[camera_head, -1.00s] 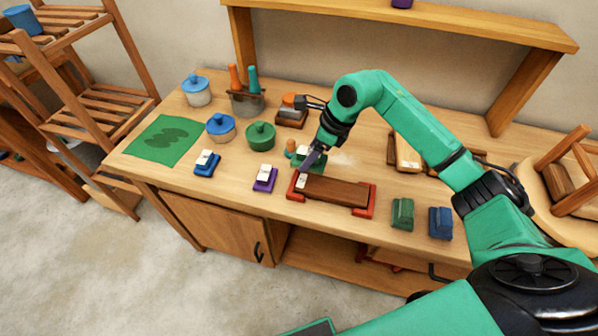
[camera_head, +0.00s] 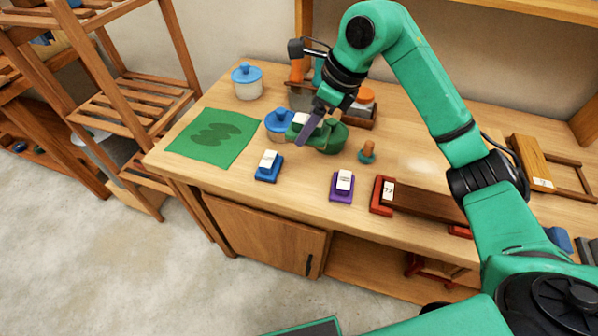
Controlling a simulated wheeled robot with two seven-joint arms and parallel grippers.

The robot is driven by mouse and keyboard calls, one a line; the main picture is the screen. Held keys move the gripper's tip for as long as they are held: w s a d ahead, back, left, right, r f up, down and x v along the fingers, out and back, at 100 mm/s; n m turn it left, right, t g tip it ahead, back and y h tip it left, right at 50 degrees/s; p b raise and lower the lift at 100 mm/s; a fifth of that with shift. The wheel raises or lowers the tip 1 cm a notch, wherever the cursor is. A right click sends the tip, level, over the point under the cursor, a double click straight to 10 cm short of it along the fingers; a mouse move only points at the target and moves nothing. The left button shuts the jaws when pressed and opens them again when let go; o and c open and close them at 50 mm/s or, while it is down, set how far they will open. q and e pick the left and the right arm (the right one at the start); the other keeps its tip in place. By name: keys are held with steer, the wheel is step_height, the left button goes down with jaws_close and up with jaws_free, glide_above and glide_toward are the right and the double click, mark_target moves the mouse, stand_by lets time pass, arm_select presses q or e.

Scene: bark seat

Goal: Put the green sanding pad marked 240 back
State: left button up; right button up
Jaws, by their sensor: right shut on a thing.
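My right gripper (camera_head: 312,128) is shut on the green sanding pad (camera_head: 296,132), which has a pale top. It holds the pad above the bench, in front of a blue-lidded jar and a green pot (camera_head: 330,140), partly covering both. The number on the pad cannot be read. A green mat (camera_head: 238,135) with a dark scribbled patch lies at the bench's left end, left of the gripper. A blue pad (camera_head: 268,166) and a purple pad (camera_head: 342,186), each with a white label block, sit along the front edge. My left gripper is not in view.
A blue-lidded jar (camera_head: 246,82) stands at the back left. A slatted wooden rack (camera_head: 130,105) is left of the bench.

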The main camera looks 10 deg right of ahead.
glide_above(300, 179)
steer(key=s+d, duration=0.1)
steer(key=d, duration=0.1)
step_height(300, 179, down, 6)
steer(key=f, duration=0.3)
steer(key=f+p, duration=0.1)
steer(key=f, duration=0.2)
steer(key=f+p, duration=0.1)
steer(key=f, duration=0.2)
steer(key=shift+a+f, duration=0.25)
steer(key=shift+a, duration=0.05)
steer(key=shift+w+f, duration=0.1)
steer(key=shift+f, duration=0.1)
steer(key=o, duration=1.2)
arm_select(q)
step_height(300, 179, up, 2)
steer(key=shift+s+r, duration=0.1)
arm_select(e)
steer(key=shift+o, duration=1.2)
steer(key=shift+r, duration=0.1)
